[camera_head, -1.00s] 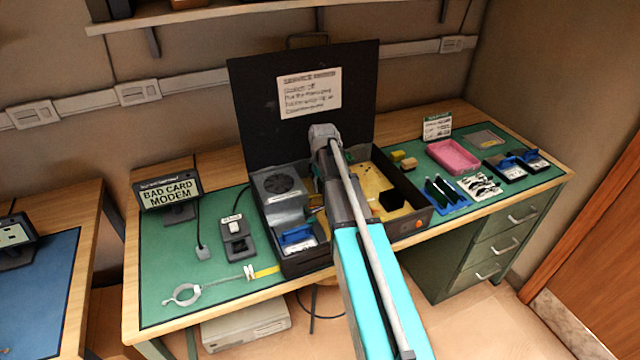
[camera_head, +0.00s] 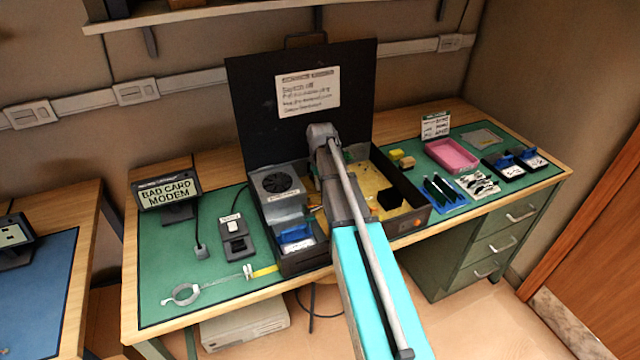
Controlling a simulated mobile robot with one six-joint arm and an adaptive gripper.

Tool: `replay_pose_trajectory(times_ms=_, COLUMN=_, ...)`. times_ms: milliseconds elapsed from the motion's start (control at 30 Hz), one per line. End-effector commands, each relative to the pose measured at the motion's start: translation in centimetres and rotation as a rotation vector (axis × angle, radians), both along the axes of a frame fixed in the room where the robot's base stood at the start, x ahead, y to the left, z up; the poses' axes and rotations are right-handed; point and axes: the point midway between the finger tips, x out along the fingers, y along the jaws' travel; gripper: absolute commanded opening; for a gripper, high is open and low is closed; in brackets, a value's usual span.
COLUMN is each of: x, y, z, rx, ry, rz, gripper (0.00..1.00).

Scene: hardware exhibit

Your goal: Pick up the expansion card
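An open black computer case (camera_head: 408,221) stands mid-bench with its lid up, a yellow board (camera_head: 372,182) inside. My arm reaches over the case, its wrist (camera_head: 322,136) above the board. My gripper's fingers are hidden behind my own arm, so I cannot see whether they hold anything. A small green patch (camera_head: 348,156) shows beside the wrist; I cannot tell whether it is a card. A blue holder (camera_head: 452,204) right of the case holds dark upright pieces (camera_head: 438,188) that look like cards. No expansion card is clearly identifiable.
A pink tray (camera_head: 452,155) and two dark trays with blue pieces (camera_head: 506,162) lie at right. The left mat (camera_head: 175,255) is mostly clear.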

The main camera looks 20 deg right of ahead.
Motion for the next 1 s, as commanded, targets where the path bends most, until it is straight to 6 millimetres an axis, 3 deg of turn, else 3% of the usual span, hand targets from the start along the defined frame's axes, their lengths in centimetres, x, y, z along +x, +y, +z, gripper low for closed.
replay_pose_trajectory(times_ms=267, x=0.0, y=0.0, z=1.0, rx=0.0, ry=0.0, rz=0.0, gripper=0.0)
replay_pose_trajectory(times_ms=567, x=0.0, y=0.0, z=3.5, rx=0.0, ry=0.0, rz=0.0, gripper=0.0)
replay_pose_trajectory(times_ms=1000, x=-4.3, y=0.8, z=8.6, rx=0.0, ry=0.0, rz=0.0, gripper=0.0)
